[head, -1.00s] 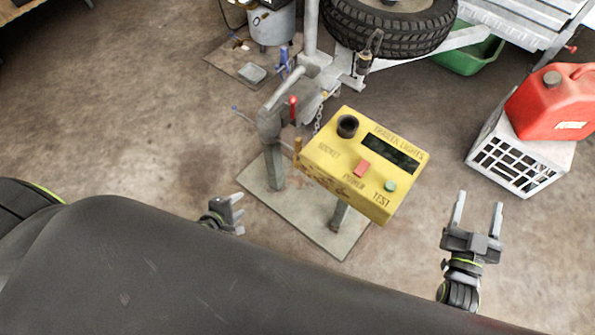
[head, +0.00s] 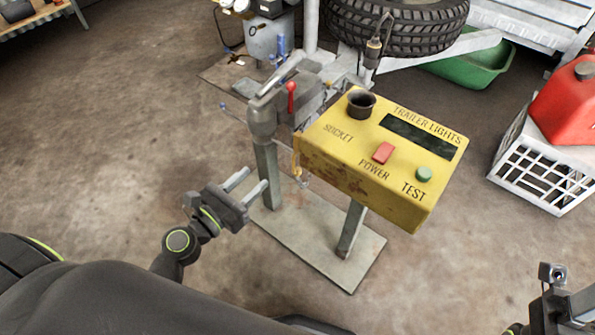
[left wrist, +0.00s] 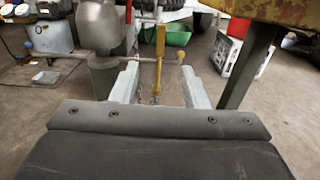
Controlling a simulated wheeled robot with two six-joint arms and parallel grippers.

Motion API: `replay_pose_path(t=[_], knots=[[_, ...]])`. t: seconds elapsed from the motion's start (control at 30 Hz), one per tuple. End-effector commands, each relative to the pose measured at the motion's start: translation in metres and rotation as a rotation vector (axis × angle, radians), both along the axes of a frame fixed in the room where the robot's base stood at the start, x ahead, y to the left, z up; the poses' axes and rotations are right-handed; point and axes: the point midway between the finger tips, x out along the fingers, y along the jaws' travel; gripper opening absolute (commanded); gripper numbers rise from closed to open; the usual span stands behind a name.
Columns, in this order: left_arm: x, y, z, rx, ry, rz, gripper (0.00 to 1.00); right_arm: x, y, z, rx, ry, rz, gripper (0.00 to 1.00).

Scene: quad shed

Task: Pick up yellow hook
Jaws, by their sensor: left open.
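The yellow hook (head: 297,160) is a small slim yellow piece at the left edge of the yellow test box, beside the grey post. In the left wrist view the yellow hook (left wrist: 160,55) stands upright beyond the fingers, near the middle between them. My left gripper (head: 252,180) is open and empty, left of the hook and nearer to me, its fingers pointing towards the post. Its fingers also show in the left wrist view (left wrist: 158,82). My right gripper (head: 556,285) is partly in view at the lower right, far from the hook.
The yellow test box (head: 340,150) stands on a leg over a grey base plate (head: 315,255). A grey post (head: 268,175) with a coupling and red lever (head: 291,97) stands close to the hook. Floor at left is clear.

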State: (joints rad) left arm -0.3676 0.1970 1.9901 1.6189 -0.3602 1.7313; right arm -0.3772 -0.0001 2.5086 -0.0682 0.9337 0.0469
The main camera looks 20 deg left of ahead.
Motion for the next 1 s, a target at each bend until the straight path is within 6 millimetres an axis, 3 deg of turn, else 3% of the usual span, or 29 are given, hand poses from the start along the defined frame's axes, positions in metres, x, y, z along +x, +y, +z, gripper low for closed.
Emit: replay_pose_path(t=[0.53, 1.0], knots=[[0.093, -0.035, 0.002, -0.004, -0.004, -0.002, 0.41, 0.0, 0.001, 0.002, -0.007, 0.003, -0.004, 0.63], [0.135, -0.051, -0.002, -0.003, -0.004, -0.001, 0.41, -0.001, -0.001, -0.009, 0.003, -0.007, 0.006, 0.63]])
